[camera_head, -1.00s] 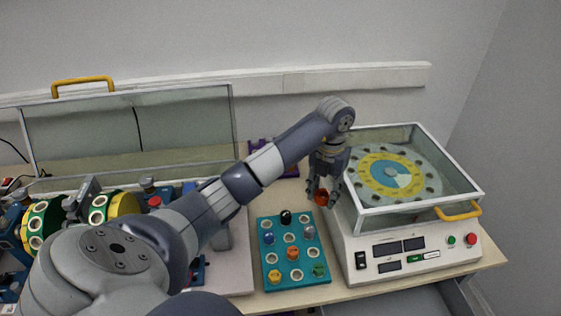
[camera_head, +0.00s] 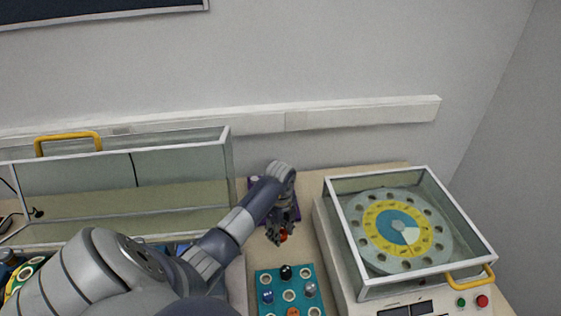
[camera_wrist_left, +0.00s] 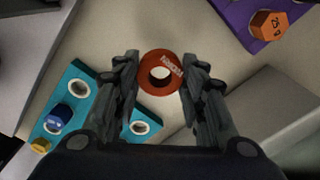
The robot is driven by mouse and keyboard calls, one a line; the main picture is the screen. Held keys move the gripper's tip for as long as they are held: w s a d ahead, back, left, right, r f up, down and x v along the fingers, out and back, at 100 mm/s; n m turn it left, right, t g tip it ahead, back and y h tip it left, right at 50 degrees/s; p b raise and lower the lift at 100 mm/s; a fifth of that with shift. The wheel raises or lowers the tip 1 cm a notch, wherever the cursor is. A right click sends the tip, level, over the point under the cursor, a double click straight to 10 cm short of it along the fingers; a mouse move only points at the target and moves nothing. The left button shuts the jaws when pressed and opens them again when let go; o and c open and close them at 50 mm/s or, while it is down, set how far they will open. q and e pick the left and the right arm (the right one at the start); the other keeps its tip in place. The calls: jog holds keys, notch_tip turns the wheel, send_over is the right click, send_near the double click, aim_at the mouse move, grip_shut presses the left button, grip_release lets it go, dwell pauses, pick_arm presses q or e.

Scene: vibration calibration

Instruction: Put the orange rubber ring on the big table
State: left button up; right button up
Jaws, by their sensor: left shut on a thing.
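The orange-red rubber ring (camera_head: 283,235) is between the fingertips of my left gripper (camera_head: 281,232). In the left wrist view the ring (camera_wrist_left: 159,56) shows its round hole and printed lettering, with a finger on each side. The gripper is shut on it. The big table (camera_head: 311,183) is pale wood. The ring is over the strip of table between the teal block and the purple block; its height above the surface is hard to tell. My right gripper is not in view.
The teal block (camera_head: 265,282) with coloured pegs stands in front. The purple block (camera_wrist_left: 237,14) holds an orange weight (camera_wrist_left: 268,25). The glass-topped machine (camera_head: 345,275) stands at right, a long glass case (camera_head: 180,185) at left.

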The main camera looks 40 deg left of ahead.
pick_arm(q)
jog(key=shift+f, duration=0.7)
notch_tip(320, 180, down, 3)
jog(key=shift+f+p, duration=0.1)
jog(key=shift+p, duration=0.25)
jog(key=shift+f, duration=0.25)
jog(key=shift+w, duration=0.1)
jog(key=shift+a+f, duration=0.1)
jog(key=shift+f, duration=0.2)
jog(key=o, duration=0.9)
jog(key=shift+r, duration=0.1)
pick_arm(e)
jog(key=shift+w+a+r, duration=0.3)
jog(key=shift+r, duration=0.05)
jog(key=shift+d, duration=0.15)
